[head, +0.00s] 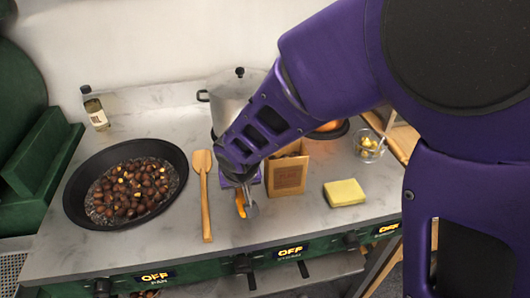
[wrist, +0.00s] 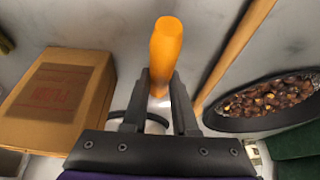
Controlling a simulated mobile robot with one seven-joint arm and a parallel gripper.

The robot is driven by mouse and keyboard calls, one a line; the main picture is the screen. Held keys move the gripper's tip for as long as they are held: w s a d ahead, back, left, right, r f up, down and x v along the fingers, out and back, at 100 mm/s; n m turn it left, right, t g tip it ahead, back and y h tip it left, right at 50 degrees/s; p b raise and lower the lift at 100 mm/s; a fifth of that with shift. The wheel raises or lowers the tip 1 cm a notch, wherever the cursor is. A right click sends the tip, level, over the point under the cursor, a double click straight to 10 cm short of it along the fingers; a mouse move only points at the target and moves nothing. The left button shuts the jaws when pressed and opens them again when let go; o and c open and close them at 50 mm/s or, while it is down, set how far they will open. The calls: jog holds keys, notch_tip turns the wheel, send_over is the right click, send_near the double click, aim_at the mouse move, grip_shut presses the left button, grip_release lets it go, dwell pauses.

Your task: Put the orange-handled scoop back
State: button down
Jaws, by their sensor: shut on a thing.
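The orange-handled scoop (head: 240,205) is held in my gripper (head: 244,187), just left of the brown paper bag. In the wrist view its orange handle (wrist: 166,45) stands out between the two fingers of my gripper (wrist: 160,80), which are shut on it. Only part of the scoop's grey metal (head: 251,208) shows in the head view; my gripper hides the rest. I cannot tell whether the scoop touches the counter.
A wide dark pan (head: 75,205) of chestnuts and a wooden spatula (head: 206,200) lie to the left. The brown bag (head: 287,177) and a yellow sponge (head: 344,192) are to the right. A lidded pot (head: 232,97) stands behind. The counter's front strip is clear.

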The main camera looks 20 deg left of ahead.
jog(key=shift+f+b, duration=0.45)
jog(key=shift+b, duration=0.15)
jog(key=c, duration=0.6)
grip_release()
jog(key=shift+r, duration=0.15)
